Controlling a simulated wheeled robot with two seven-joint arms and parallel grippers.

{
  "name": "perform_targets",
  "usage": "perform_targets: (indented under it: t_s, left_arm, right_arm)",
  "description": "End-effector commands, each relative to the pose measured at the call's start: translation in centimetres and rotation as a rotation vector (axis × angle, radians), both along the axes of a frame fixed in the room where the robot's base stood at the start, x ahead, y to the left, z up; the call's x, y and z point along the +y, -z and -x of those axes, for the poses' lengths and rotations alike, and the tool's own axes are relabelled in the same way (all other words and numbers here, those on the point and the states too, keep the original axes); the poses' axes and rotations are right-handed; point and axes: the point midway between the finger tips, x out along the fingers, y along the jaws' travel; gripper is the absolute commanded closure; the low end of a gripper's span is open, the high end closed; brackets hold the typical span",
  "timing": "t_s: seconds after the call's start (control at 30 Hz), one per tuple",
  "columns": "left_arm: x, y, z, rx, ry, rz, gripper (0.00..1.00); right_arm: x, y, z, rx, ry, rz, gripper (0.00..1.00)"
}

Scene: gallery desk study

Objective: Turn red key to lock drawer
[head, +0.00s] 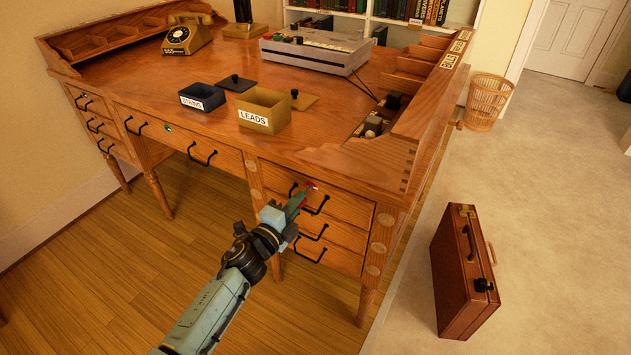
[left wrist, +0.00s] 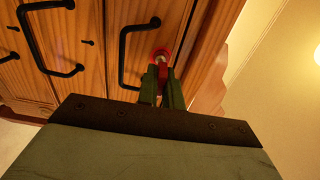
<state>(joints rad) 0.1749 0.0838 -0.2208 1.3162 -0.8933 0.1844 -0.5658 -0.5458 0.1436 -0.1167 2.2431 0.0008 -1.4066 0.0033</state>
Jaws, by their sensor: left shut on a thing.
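The red key (head: 312,186) is at the top right drawer (head: 337,205) of the wooden desk. In the left wrist view the red key (left wrist: 162,54) shows as a red ring around a pale metal centre against the drawer front, beside a black handle. My left gripper (head: 303,194) reaches up to it from below. In the left wrist view the left gripper's green fingers (left wrist: 163,73) are close together and shut on the red key. The fingers hide part of the key, so I cannot tell how far it is turned. The drawer looks closed. My right gripper is not in view.
Black handles (head: 310,232) stick out from the drawers near my gripper. The desk top holds a LEADS box (head: 262,121), a STRING box (head: 201,104), a telephone (head: 187,37) and a grey machine (head: 316,52). A brown briefcase (head: 452,268) stands on the floor to the right.

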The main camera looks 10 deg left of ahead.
Motion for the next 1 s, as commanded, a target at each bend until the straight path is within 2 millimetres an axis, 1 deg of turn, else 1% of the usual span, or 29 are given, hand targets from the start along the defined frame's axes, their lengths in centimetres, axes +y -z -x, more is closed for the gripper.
perform_targets:
  t_s: [0.03,0.57,0.67,0.8,0.9,1.0]
  left_arm:
    - [0.1,0.3,0.1,0.007,-0.003,-0.002,1.00]
    - [0.1,-0.1,0.0,0.004,-0.002,0.005,1.00]
    - [0.1,-0.3,0.0,0.024,-0.002,0.061,1.00]
    - [0.1,-0.4,0.0,0.065,-0.001,0.180,1.00]
    - [0.1,-0.3,0.0,0.084,-0.001,0.232,1.00]
    - [0.1,-0.2,0.0,0.091,-0.001,0.249,1.00]
  right_arm:
    - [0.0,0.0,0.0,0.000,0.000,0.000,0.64]
    - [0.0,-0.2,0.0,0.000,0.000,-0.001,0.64]
    - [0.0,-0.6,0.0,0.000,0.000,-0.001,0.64]
    - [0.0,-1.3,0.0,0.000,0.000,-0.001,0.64]
    - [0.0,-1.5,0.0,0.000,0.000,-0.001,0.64]
    - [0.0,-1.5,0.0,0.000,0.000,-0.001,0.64]
